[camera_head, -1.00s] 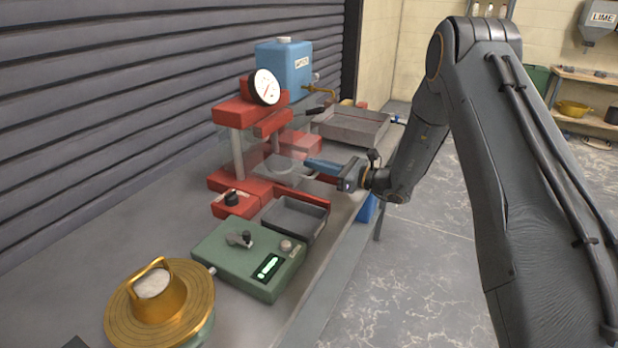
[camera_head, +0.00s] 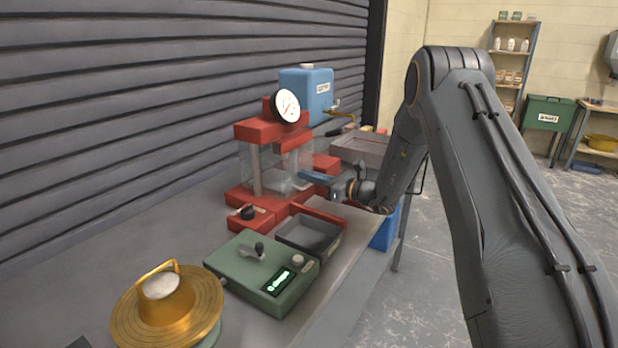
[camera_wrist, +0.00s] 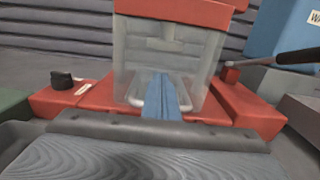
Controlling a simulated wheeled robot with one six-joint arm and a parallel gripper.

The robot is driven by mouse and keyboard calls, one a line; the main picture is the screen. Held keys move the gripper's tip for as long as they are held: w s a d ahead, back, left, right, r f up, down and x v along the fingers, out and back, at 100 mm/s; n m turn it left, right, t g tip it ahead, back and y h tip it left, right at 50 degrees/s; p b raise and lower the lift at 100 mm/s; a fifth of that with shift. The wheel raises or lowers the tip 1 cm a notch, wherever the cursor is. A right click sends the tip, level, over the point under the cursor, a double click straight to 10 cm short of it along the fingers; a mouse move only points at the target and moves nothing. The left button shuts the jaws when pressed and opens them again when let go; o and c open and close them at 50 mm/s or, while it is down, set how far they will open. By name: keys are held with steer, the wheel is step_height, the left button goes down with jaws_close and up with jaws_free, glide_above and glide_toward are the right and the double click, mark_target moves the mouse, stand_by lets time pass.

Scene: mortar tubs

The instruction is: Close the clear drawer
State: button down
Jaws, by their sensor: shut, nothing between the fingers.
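The clear drawer (camera_head: 280,172) is a see-through box with a pale handle, set in the red press (camera_head: 262,131) between its base and upper block. In the wrist view the clear drawer (camera_wrist: 190,62) is straight ahead, its U-shaped handle low on the front. My gripper (camera_head: 318,178) is at the drawer's front. Its blue fingers (camera_wrist: 163,98) are together and empty, overlapping the middle of the handle in the wrist view. I cannot tell whether they touch the drawer. No wide gap shows between the drawer and the press.
A gauge (camera_head: 285,106) and a blue tank (camera_head: 308,90) stand at the press. A grey tray (camera_head: 360,151) lies behind my gripper. In front are a small dark tray (camera_head: 312,238), a green control box (camera_head: 262,272) and a brass vessel (camera_head: 168,305). The right floor is open.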

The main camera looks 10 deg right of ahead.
steer(key=shift+a+r, duration=0.2)
steer(key=shift+r, duration=0.05)
